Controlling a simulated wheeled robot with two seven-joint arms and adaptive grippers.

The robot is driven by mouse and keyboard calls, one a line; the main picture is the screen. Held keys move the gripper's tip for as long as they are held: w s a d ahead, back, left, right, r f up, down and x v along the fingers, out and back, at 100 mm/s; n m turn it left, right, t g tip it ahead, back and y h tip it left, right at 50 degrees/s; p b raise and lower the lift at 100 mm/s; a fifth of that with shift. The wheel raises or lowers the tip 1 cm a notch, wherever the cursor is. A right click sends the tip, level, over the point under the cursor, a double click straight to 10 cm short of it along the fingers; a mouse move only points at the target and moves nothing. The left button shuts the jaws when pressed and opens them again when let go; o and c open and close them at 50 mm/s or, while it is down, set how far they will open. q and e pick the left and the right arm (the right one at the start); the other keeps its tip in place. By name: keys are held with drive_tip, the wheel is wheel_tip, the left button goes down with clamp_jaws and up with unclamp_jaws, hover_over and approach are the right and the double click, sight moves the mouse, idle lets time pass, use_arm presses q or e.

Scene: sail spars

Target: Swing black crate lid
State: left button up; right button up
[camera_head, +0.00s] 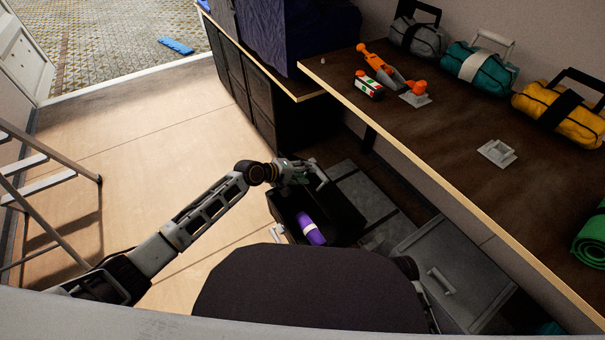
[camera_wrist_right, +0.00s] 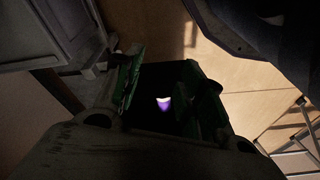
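The black crate (camera_head: 288,207) stands open on the floor, in the middle of the head view. A purple roll (camera_head: 311,228) lies inside it. A dark panel on its right side may be the lid (camera_head: 338,208); I cannot tell its angle.
Grey crates stand right of the black crate, one with a pale handle (camera_head: 440,281). The wooden bench (camera_head: 455,150) overhangs at right, with bags and an orange tool (camera_head: 385,68). A stepladder (camera_head: 50,190) stands at left. The floor (camera_head: 140,130) between is clear.

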sight(317, 173)
use_arm(q)
drive_tip(key=shift+b+x, duration=2.1)
drive_tip(key=shift+x, duration=0.25)
use_arm(e)
drive_tip(key=shift+a+r+t, duration=0.6)
drive_tip(key=shift+r, duration=2.15)
use_arm(q)
drive_tip(key=shift+w+d+f+b, duration=0.3)
drive_tip(key=shift+d+f+b, duration=0.15)
drive_tip(key=shift+b, duration=0.45)
drive_tip(key=shift+w+d+f+b, duration=0.3)
drive_tip(key=shift+d+b, duration=0.15)
drive_tip(key=shift+b, duration=0.35)
clamp_jaws()
use_arm(e)
drive_tip(key=shift+t+y, duration=0.5)
drive_tip(key=shift+y, duration=0.3)
drive_tip(key=x, duration=0.4)
drive_tip(key=shift+a+f, duration=0.25)
drive_tip(key=shift+a, duration=0.25)
